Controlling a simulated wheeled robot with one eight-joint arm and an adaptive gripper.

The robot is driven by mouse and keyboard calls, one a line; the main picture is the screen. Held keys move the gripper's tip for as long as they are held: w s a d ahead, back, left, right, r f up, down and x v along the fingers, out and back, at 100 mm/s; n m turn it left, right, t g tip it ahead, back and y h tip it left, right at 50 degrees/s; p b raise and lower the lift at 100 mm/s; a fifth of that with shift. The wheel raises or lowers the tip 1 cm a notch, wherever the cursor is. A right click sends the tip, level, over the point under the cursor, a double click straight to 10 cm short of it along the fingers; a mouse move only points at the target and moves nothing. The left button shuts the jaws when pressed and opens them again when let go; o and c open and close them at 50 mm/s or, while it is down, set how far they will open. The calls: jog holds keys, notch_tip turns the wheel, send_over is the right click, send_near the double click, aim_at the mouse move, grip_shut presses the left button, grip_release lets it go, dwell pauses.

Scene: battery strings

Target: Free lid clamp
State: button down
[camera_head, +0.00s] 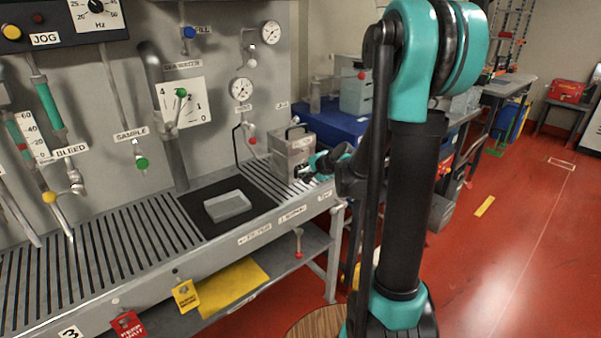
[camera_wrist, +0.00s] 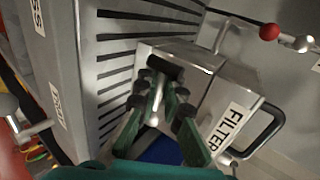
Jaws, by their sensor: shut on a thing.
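The metal filter box (camera_head: 291,152) stands at the right end of the slatted bench. Its FILTER label (camera_wrist: 228,127) and black side handle (camera_wrist: 270,128) show in the wrist view. My gripper (camera_head: 311,171) is at the box's right front side. In the wrist view, my gripper's (camera_wrist: 160,98) two dark green fingers with black pads are shut around a slim metal clamp lever (camera_wrist: 156,103) on the box's face. A black cylindrical part (camera_wrist: 167,66) lies just beyond the fingertips. The fingers hide most of the lever, so its exact angle is unclear.
A shallow clear tray (camera_head: 228,206) sits on a black mat to the left of the box. Gauges, valves and pipes line the panel behind. A red-ball lever (camera_wrist: 270,32) is near the box in the wrist view. A blue bench (camera_head: 335,125) stands behind my arm.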

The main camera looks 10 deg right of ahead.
jog(key=shift+f, duration=0.1)
jog(key=c, duration=1.6)
grip_release()
jog(key=shift+v, duration=6.05)
jog(key=shift+d, duration=0.1)
jog(key=s+d+f+n+g+h, duration=0.1)
jog(key=s+f+n+h, duration=0.1)
jog(key=s+f, duration=0.3)
jog(key=s+d+f+n+g+h, duration=0.1)
jog(key=s+f+n+g+h, duration=0.1)
jog(key=s+f+n, duration=0.3)
jog(key=s+d+f+n+g+h, duration=0.2)
jog(key=s+f+n, duration=0.2)
jog(key=s, duration=0.7)
jog(key=shift+s+d+f, duration=0.1)
jog(key=shift+s+f, duration=0.25)
jog(key=shift+f, duration=0.25)
